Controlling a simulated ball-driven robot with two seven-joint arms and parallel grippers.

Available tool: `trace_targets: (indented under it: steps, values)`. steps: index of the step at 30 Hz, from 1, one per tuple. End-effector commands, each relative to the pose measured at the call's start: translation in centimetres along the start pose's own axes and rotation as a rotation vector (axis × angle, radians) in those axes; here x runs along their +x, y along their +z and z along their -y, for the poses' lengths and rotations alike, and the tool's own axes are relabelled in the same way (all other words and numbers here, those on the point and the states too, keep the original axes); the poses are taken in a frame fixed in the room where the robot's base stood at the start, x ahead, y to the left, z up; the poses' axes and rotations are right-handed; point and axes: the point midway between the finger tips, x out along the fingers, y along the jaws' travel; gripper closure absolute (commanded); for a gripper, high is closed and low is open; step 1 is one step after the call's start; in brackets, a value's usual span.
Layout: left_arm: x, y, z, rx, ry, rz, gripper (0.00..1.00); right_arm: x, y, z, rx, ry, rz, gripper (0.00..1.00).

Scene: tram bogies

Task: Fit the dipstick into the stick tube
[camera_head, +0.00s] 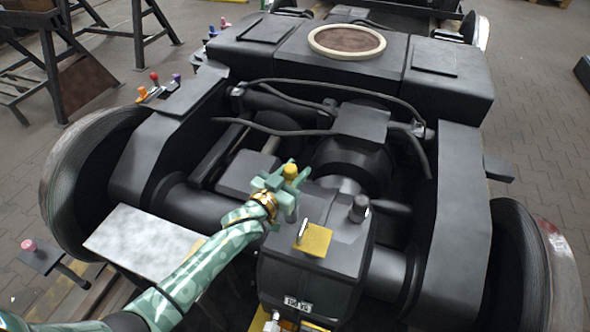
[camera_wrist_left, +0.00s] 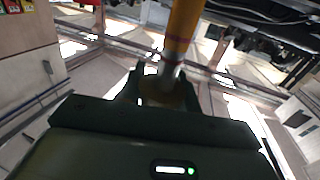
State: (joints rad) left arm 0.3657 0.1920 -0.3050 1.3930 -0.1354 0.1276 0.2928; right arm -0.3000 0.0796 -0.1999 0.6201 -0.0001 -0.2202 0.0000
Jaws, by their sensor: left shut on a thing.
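My left gripper (camera_head: 288,188) is shut on the dipstick, whose yellow top (camera_head: 290,171) shows between the fingers. In the left wrist view, the dipstick (camera_wrist_left: 182,32) is a yellow-orange rod with a reddish band and a silvery part close to the fingers (camera_wrist_left: 163,88). The gripper is above the dark gearbox housing (camera_head: 320,250), at its back left. A short pale metal piece (camera_head: 303,231) stands by a yellow plate (camera_head: 314,240) on the housing top; I cannot tell whether it is the stick tube. My right gripper is not in view.
A black knob-like cap (camera_head: 359,208) stands on the housing's right. Black hoses (camera_head: 330,105) arch behind over the bogie. A flat grey metal plate (camera_head: 140,240) lies at the left. Large wheels (camera_head: 75,190) flank the frame.

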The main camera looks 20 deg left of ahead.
Motion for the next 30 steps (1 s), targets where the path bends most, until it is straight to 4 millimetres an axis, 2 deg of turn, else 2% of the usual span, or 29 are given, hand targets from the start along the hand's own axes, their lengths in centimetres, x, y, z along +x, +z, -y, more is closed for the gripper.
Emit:
trace_targets:
  steps: [30]
  values:
    - [0.0,2.6,0.0,0.000,0.000,0.000,0.95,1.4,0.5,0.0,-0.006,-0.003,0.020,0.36]
